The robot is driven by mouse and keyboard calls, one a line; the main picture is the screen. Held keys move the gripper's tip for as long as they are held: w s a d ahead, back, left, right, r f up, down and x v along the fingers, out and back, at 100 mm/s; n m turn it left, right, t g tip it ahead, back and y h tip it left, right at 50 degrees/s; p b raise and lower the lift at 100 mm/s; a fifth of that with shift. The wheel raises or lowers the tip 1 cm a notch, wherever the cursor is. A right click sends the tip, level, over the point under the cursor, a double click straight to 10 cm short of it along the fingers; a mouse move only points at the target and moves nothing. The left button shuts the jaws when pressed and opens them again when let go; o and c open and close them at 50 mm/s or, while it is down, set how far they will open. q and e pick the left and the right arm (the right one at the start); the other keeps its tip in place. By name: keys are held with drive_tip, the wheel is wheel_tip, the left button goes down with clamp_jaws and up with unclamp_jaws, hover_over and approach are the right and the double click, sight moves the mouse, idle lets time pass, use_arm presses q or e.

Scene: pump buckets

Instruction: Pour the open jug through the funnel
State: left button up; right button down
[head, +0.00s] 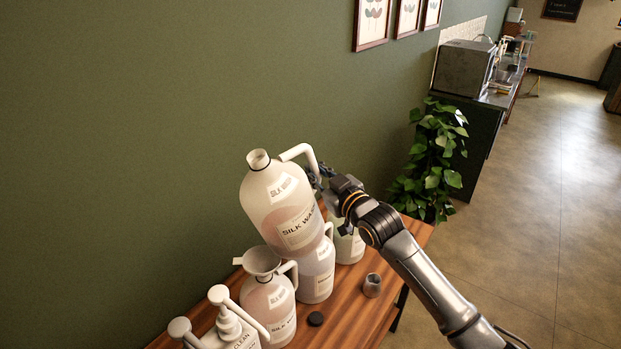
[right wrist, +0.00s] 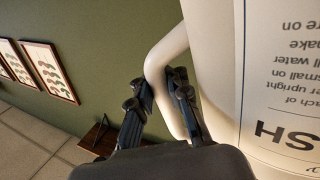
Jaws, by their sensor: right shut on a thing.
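My right gripper (head: 320,180) is shut on the handle of the open jug (head: 280,202), a white jug labelled SILK WASH with no cap on its neck. It is held up above the other jugs and tilted a little to the left. In the right wrist view the fingers (right wrist: 165,98) close around the pale handle (right wrist: 168,62), with the jug's label at the right. The funnel (head: 261,261) sits in the mouth of a pinkish jug (head: 270,305) on the table, below and left of the held jug. My left gripper is not in view.
The wooden table (head: 352,306) holds another jug (head: 316,275) under the held one and a further jug (head: 349,246) behind it. Pump bottles (head: 232,328) stand at the front left. A black cap (head: 315,319) and a grey cup (head: 372,285) stand at the right. A green wall runs behind.

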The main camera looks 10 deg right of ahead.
drive_tip(key=shift+w+d+r+n, duration=0.95)
drive_tip(key=shift+d+r+n, duration=0.6)
drive_tip(key=shift+r+n, duration=0.85)
drive_tip(key=a+n+b, duration=0.1)
drive_tip(key=n+b, duration=0.1)
drive_tip(key=n, duration=0.1)
drive_tip(key=s+a+f+n+y+b, duration=0.1)
drive_tip(key=n+b, duration=0.1)
drive_tip(key=n, duration=0.1)
drive_tip(key=s+a+f+n+b, duration=0.1)
drive_tip(key=n+b, duration=0.1)
drive_tip(key=n, duration=0.1)
drive_tip(key=shift+a+n+y, duration=0.15)
drive_tip(key=shift+n+y, duration=0.15)
drive_tip(key=shift+y, duration=0.1)
drive_tip(key=shift+s+a+r+n+p, duration=0.2)
drive_tip(key=shift+s+a+n, duration=0.2)
drive_tip(key=shift+a+n, duration=0.3)
drive_tip(key=shift+s+a+r+n+p, duration=0.15)
drive_tip(key=shift+s+a+n, duration=0.2)
drive_tip(key=shift+a+n, duration=0.3)
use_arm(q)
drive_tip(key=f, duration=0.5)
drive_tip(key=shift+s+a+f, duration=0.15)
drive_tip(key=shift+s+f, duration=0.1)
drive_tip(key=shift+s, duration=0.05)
use_arm(e)
drive_tip(key=shift+d, duration=0.1)
drive_tip(key=shift+w+f, duration=0.1)
